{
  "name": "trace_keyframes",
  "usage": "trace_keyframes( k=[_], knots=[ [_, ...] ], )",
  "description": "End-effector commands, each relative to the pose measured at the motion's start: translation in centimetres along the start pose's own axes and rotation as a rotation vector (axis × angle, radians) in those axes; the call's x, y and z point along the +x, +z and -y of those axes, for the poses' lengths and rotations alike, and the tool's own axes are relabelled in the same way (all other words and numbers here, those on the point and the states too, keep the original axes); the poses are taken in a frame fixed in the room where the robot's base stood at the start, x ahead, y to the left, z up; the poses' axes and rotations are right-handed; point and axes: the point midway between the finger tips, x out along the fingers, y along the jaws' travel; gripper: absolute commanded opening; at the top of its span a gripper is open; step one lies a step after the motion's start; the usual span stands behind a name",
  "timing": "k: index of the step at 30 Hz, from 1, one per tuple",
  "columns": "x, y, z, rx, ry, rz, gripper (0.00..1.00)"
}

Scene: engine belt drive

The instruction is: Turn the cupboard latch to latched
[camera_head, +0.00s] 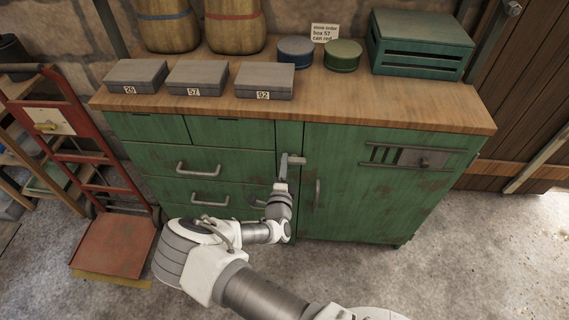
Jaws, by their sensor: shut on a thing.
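The green cupboard (365,206) stands under a wooden top, with drawers on its left and a door on its right. The small grey latch (297,160) is near the top of the post between drawers and door. Its visible bar lies about level and points right, toward the door. My gripper (283,173) reaches up from below and is shut on the latch at its left end. The fingertips and the gripped part are small and partly hidden, so the exact hold is unclear. A grey door handle (317,193) is below right of the latch.
Three grey boxes, numbered 26 (136,75), 57 (197,77) and 92 (264,80), lie on the wooden top (390,104). Blue (295,51) and green (343,56) cans and a green crate (420,43) stand behind. A red hand truck (112,248) is at left. Floor is clear at right.

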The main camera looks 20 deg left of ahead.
Motion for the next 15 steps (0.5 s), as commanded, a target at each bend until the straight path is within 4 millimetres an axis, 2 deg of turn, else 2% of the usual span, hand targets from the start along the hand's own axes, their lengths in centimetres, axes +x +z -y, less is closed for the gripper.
trace_keyframes(
  k=[1, 5, 6, 15],
  knots=[
    [0.0, 0.0, -0.03, -0.002, 0.001, 0.001, 0.25],
    [0.0, -0.01, -0.03, -0.001, 0.001, 0.001, 0.48],
    [0.0, -0.01, -0.03, -0.001, 0.001, 0.001, 0.51],
    [-0.17, 0.02, -0.01, 0.0, 0.001, 0.001, 0.51]
  ],
)
